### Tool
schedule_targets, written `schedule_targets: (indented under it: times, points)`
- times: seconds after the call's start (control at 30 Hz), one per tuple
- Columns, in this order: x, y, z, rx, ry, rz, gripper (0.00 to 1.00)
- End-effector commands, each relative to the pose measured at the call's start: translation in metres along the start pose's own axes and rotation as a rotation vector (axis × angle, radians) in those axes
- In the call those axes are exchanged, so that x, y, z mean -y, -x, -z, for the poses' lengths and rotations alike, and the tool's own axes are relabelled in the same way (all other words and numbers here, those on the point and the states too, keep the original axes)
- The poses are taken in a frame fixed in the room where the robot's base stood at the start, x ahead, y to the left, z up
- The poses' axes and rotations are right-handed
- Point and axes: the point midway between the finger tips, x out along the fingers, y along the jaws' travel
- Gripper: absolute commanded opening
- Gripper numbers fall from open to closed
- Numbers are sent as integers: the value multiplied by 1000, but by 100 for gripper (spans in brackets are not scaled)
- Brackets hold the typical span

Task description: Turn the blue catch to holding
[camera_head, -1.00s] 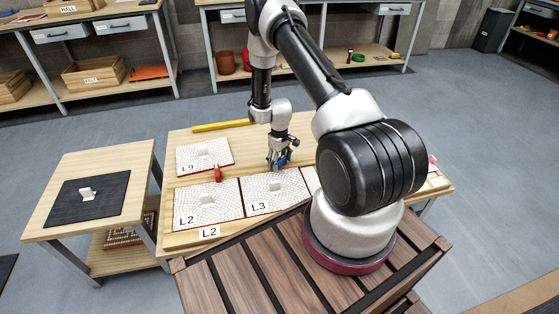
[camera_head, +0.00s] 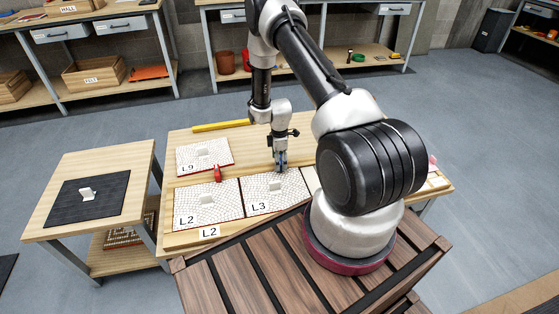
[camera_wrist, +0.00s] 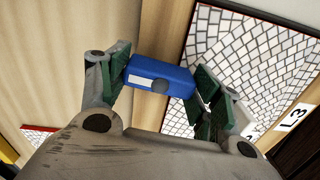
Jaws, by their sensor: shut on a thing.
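The blue catch (camera_wrist: 158,76) shows in the wrist view as a blue bar with a white label and a grey round pivot, lying by the edge of the L3 mosaic panel. My gripper (camera_wrist: 160,80) is shut on it, one green-padded finger at each end of the bar. In the head view my gripper (camera_head: 280,166) points down at the upper edge of the L3 panel (camera_head: 262,206). The catch is hidden behind the fingers there. The wrist view shows the panel (camera_wrist: 245,70) right of the catch, with one catch end near or over its edge.
A red catch (camera_head: 217,173) stands between the L9 panel (camera_head: 190,162) and the L2 panel (camera_head: 225,206). A yellow bar (camera_head: 221,126) lies at the bench's back. Bare wood lies between it and the panels. A side table (camera_head: 130,165) stands to the left.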

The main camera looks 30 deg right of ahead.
Motion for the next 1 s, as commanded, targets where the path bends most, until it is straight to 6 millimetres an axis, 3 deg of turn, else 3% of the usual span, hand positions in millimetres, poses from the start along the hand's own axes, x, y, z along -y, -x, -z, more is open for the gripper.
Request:
schedule_targets:
  times: [0.3,0.83,0.87,0.93,1.0]
  points:
    - [0,0,0,0,110,0,40]
    - [0,0,0,0,130,0,40]
    - [0,0,0,0,130,0,70]
    - [0,0,0,0,130,0,82]
    - [0,0,0,0,129,0,86]
